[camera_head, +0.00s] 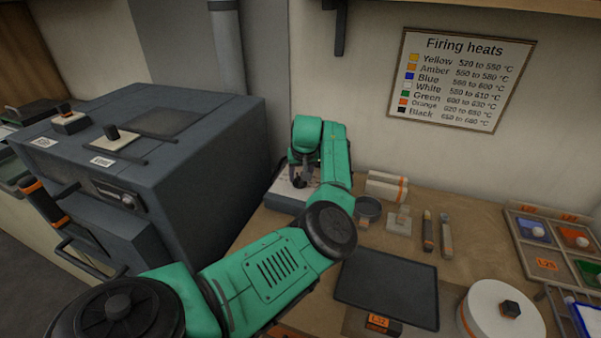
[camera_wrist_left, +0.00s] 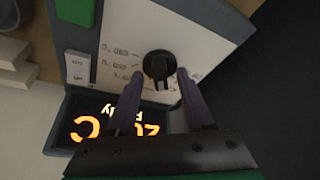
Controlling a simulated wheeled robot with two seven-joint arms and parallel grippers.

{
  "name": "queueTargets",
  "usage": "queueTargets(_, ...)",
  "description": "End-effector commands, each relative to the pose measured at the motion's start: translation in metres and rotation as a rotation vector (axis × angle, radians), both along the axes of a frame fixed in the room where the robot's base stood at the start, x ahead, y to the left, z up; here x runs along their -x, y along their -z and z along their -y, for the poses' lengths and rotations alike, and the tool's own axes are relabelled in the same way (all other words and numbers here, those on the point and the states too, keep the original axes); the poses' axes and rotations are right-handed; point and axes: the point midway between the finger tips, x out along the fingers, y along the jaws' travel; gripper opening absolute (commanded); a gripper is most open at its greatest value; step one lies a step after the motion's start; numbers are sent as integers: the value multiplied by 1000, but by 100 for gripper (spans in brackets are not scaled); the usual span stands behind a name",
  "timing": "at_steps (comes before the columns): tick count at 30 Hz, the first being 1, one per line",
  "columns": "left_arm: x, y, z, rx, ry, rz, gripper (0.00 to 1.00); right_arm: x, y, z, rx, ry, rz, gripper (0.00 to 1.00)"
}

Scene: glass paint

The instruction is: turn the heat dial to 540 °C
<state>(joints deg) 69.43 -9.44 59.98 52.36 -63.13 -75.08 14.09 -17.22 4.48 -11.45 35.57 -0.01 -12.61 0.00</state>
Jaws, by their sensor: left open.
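The black heat dial (camera_wrist_left: 158,62) sits on the pale face of a control box (camera_wrist_left: 195,38), with small printed marks beside it. In the head view the box (camera_head: 284,198) stands on the bench against the wall, partly behind my arm, and the dial (camera_head: 299,183) is small there. My left gripper (camera_wrist_left: 160,80) is open, its purple-grey fingertips on either side of the dial; I cannot tell whether they touch it. The gripper (camera_head: 302,172) points down at the box in the head view. A lit display (camera_wrist_left: 112,125) shows upside-down orange digits, partly hidden by a finger.
A dark grey kiln (camera_head: 150,150) stands to the left. The firing heats chart (camera_head: 460,80) hangs on the wall.

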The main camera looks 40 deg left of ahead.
Motion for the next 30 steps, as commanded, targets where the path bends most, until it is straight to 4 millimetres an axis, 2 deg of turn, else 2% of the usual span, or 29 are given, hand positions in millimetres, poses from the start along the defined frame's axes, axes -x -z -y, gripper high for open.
queueTargets(7,-1,3,-1,0,-2,1,52,-1,0,0,0,0,1,50)
queueTargets(8,-1,3,-1,0,-2,1,49,-1,0,0,0,0,1,50)
queueTargets(9,-1,3,-1,0,-2,1,33,-1,0,0,0,0,1,50)
queueTargets(12,-1,3,-1,-1,-1,1,0,-1,0,0,1,0,1,50)
queueTargets(22,-1,2,-1,0,-22,-1,0,-1,-1,1,2,-1,0,50)
queueTargets(30,-2,2,-1,-3,-147,-2,0,0,-3,2,2,-1,0,50)
